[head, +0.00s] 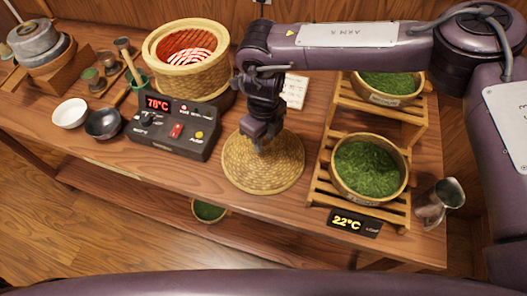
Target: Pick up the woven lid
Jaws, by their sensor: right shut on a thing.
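The woven lid (262,175) is a round, flat, straw-coloured disc at the middle of the wooden table, near the front edge. My right gripper (258,148) points down onto the top of the lid and is shut at its centre, on what seems to be its handle. The fingers hide that part. I cannot tell whether the lid touches the table or is slightly raised. My left gripper is not in view.
A wooden rack (318,185) with bowls of green leaves is at the right, beside a metal cup (437,203). Two small bowls (70,113) sit at the left.

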